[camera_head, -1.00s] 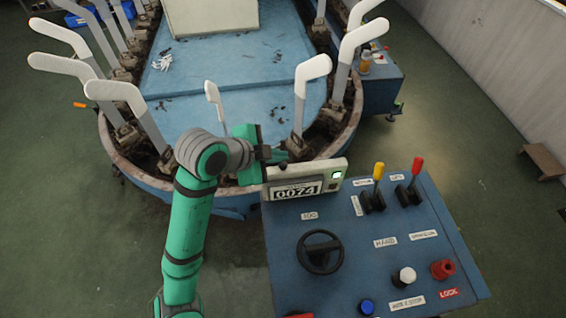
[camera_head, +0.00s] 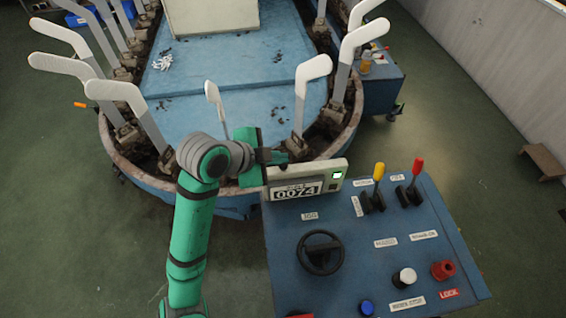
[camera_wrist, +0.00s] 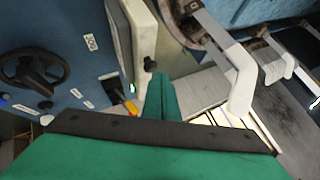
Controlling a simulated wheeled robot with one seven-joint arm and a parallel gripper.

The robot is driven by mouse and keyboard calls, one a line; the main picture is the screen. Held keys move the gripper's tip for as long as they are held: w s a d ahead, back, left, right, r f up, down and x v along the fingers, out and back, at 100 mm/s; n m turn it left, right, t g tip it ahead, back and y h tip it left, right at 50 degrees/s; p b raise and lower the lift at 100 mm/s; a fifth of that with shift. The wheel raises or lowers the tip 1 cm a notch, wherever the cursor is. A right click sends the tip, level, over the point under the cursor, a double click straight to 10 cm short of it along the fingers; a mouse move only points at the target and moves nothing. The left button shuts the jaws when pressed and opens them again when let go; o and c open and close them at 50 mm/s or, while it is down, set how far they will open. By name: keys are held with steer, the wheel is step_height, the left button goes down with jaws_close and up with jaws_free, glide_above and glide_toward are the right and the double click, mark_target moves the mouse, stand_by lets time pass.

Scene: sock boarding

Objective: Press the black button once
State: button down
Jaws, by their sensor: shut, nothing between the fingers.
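The pale counter box (camera_head: 330,173) stands at the back edge of the blue control panel and reads 0074, with a lit green light. A black button (camera_wrist: 150,64) sticks out from the box in the wrist view. In the head view my gripper (camera_head: 280,157) is above the box's left part and hides most of the button. In the wrist view my green fingers (camera_wrist: 162,76) are shut and empty, with their tips close beside the button. I cannot tell whether they touch it.
The panel (camera_head: 345,225) also carries a black handwheel (camera_head: 320,252), a yellow lever (camera_head: 378,172), a red lever (camera_head: 416,168), a white knob (camera_head: 404,277), a red knob (camera_head: 443,269) and a blue button (camera_head: 366,307). Behind stands the machine with upright sock forms (camera_head: 313,68).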

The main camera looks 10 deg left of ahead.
steer(key=shift+d+f, duration=0.15)
steer(key=shift+f, duration=0.4)
stand_by(0.4)
steer(key=shift+r, duration=0.1)
stand_by(0.4)
steer(key=shift+r, duration=0.9)
steer(key=shift+r, duration=2.5)
